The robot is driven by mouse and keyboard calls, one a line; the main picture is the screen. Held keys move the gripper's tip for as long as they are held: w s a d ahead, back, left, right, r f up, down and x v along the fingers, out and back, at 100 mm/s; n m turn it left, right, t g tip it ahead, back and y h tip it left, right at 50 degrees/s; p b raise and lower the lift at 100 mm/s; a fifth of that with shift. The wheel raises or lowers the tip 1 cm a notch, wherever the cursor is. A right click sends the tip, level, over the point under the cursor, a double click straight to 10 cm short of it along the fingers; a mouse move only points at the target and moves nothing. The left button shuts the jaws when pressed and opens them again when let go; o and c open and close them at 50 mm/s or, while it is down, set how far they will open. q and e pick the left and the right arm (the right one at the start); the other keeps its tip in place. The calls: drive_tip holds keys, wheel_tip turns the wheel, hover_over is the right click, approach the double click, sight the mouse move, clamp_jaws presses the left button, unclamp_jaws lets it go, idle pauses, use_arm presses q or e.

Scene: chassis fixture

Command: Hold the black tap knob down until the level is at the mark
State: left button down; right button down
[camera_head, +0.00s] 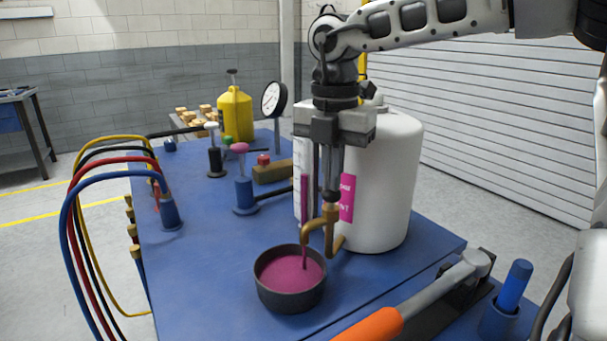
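The brass tap (312,228) sticks out from the front of the white tank (385,190). A thin magenta stream runs from its spout into a black bowl (291,299), which holds magenta liquid. My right gripper (331,196) points straight down over the tap, its fingers together and its tips at the tap's top. The black knob is hidden or cannot be told from the fingertips. An upright sight tube (305,205) beside the tank shows magenta in its lower part. The mark cannot be made out. My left gripper is out of view.
A tool with an orange handle (372,325) lies at the front right near a blue post (514,286). Coloured hoses (85,180) arch at the left. A gauge (272,98) and a yellow can (235,113) stand behind. The blue bench top (200,265) is clear left of the bowl.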

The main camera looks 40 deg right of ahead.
wheel_tip(320, 180, up, 7)
drive_tip(key=p, duration=0.5)
idle(0.3)
idle(0.5)
